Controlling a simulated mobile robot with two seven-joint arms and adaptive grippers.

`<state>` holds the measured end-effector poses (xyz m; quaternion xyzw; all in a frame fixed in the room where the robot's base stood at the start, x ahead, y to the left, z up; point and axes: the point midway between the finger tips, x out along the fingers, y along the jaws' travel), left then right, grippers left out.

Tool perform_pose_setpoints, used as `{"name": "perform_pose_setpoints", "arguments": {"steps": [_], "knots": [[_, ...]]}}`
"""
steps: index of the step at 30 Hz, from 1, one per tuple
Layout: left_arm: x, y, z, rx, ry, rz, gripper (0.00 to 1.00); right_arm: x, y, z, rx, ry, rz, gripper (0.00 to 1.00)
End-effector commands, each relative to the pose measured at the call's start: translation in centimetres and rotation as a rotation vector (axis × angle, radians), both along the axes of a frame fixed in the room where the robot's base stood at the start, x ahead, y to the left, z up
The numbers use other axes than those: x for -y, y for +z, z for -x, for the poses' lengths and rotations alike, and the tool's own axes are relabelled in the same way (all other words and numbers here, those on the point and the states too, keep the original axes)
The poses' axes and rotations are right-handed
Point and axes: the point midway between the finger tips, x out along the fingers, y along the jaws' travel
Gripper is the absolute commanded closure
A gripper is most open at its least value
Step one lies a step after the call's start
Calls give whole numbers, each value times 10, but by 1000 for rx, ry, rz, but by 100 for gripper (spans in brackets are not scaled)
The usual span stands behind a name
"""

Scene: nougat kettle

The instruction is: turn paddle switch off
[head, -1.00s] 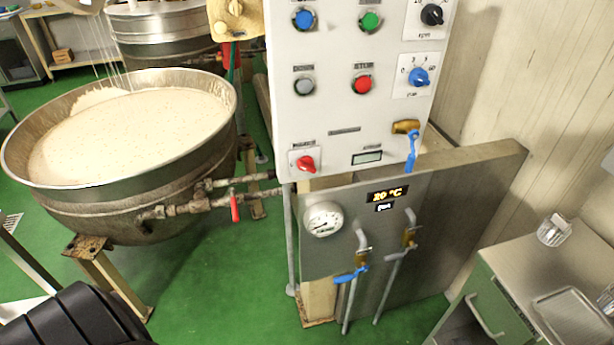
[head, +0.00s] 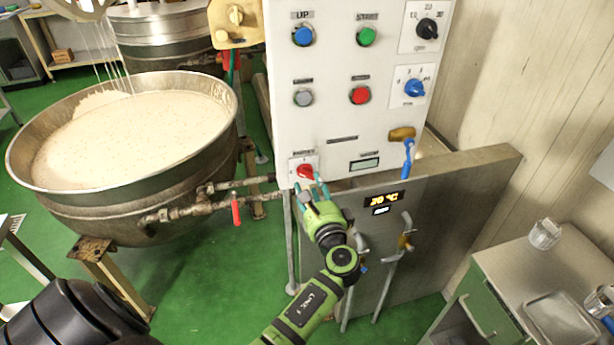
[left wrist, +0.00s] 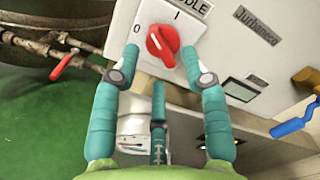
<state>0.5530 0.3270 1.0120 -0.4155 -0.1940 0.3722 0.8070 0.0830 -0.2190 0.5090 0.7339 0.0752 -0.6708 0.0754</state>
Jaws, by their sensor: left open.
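The paddle switch is a red rotary knob (head: 305,171) on a white plate at the lower left of the control panel. The left wrist view shows the knob (left wrist: 160,45) with "0" to its left and "I" above it; I cannot tell its exact setting. My left gripper (head: 312,188) is green with teal fingers and reaches up to just below the knob. In the left wrist view its open fingers (left wrist: 160,62) point at the plate, one on each side of the knob, with a third finger below. Contact with the knob is not clear. My right gripper is out of view.
The white control panel (head: 350,120) has several other buttons and knobs above. A large kettle (head: 60,205) of pale mass stands left, and a cabinet (head: 505,265) right.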

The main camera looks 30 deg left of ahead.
Motion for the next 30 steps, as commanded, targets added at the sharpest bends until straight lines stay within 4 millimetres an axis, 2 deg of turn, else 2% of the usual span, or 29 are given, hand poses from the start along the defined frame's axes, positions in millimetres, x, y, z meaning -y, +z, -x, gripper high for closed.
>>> {"name": "perform_pose_setpoints", "arguments": {"steps": [3, 8, 18, 20, 21, 22, 30], "knots": [[-15, 3, -13, 0, 0, 0, 55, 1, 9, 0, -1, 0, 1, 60], [-27, 1, -23, 0, 0, 2, 55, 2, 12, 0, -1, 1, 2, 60], [-30, -1, -26, 0, -2, 3, 55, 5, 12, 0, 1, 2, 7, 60], [-30, -1, -26, 0, -2, 3, 79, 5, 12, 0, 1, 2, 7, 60], [-30, -1, -26, -1, -3, 4, 95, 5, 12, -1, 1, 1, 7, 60], [-30, -1, -26, 0, -2, 3, 100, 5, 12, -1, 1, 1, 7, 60], [-30, -2, -26, 4, -2, 7, 100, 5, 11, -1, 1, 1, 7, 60]]}}
